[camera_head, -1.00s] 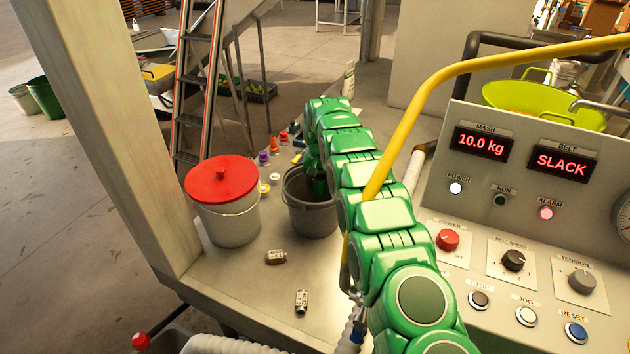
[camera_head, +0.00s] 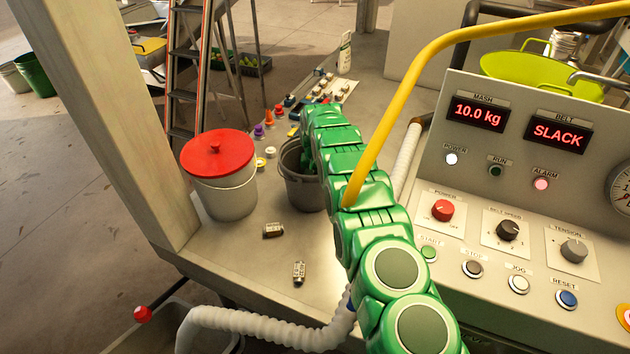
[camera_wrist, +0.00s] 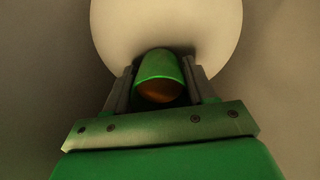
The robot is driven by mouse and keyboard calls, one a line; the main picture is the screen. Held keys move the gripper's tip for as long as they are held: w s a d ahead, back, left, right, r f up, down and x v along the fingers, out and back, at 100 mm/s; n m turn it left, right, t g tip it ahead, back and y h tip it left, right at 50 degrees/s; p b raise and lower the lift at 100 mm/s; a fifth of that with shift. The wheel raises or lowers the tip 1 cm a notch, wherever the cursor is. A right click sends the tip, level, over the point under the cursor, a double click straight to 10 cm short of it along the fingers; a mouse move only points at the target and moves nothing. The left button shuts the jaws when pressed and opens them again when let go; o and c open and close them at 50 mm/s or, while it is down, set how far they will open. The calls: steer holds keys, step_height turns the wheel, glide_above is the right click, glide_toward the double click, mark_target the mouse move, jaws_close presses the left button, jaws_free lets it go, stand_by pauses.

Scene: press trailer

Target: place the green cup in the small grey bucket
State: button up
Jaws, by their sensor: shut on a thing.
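The small grey bucket (camera_head: 296,182) stands on the bench right of the red-lidded pail, its right side hidden behind my green arm. The end of my arm reaches down into the bucket's mouth, and my gripper's fingers are hidden there in the head view. In the wrist view my gripper (camera_wrist: 160,90) is shut on the green cup (camera_wrist: 160,66), which sits between the two fingers and shows a brownish-orange inside. A pale round surface lies beyond the cup; I cannot tell if the cup touches it.
A white pail with a red lid (camera_head: 217,152) stands close left of the bucket. Two small metal parts (camera_head: 273,230) lie in front. A yellow pipe (camera_head: 425,72) arches over my arm, and the control panel (camera_head: 520,180) is at right. A ladder (camera_head: 188,85) stands behind.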

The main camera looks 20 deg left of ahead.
steer(key=shift+f, duration=0.2)
steer(key=o, duration=1.2)
step_height(320, 180, up, 12)
steer(key=shift+r, duration=0.1)
stand_by(0.4)
